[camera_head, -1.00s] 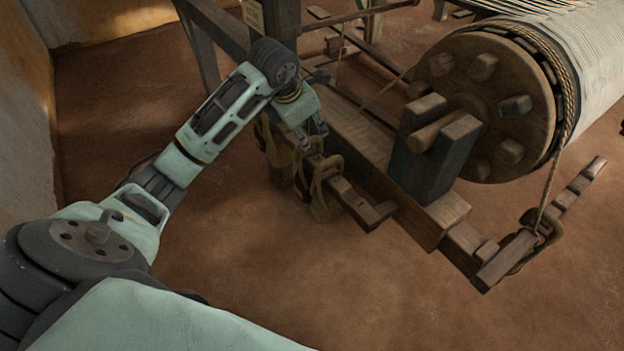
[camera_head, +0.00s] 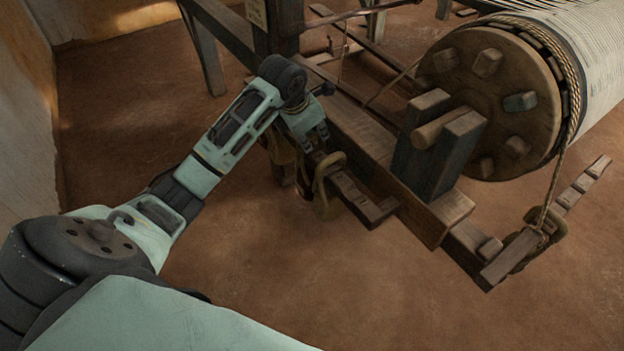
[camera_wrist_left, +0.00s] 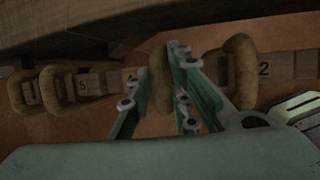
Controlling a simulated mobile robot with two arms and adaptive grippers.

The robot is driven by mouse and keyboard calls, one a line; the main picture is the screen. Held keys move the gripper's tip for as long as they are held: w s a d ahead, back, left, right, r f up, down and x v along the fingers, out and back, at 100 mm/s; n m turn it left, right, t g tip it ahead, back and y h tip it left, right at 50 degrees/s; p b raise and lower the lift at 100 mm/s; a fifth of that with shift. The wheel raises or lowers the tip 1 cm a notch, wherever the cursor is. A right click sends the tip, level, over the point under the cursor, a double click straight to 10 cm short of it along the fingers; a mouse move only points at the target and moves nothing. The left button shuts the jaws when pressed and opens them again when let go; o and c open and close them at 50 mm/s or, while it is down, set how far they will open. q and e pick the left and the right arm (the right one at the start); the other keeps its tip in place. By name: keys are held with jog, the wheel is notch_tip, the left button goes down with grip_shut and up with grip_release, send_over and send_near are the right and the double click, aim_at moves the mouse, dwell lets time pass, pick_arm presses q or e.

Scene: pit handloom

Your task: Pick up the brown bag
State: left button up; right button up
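Several brown looped bags hang on a narrow, notched wooden bar that carries number marks. In the wrist view one brown bag (camera_wrist_left: 161,88) stands between the two fingers of my left gripper (camera_wrist_left: 159,62). The fingers are close on either side of it, but I cannot tell whether they press on it. In the head view my left gripper (camera_head: 314,146) is at the bar (camera_head: 352,196), reaching down beside a brown bag (camera_head: 327,190). Another brown bag (camera_head: 283,152) is partly hidden behind the gripper. My right gripper is not in view.
The loom's big wooden roller (camera_head: 492,100) and dark upright posts (camera_head: 437,150) stand right of my left arm. A second notched bar (camera_head: 510,262) with a brown loop and rope is at the lower right. Open earthen floor (camera_head: 250,265) lies in front.

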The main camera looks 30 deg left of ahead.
pick_arm(q)
grip_shut()
jog(key=shift+w+r, duration=0.1)
jog(key=shift+r, duration=0.05)
dwell(0.4)
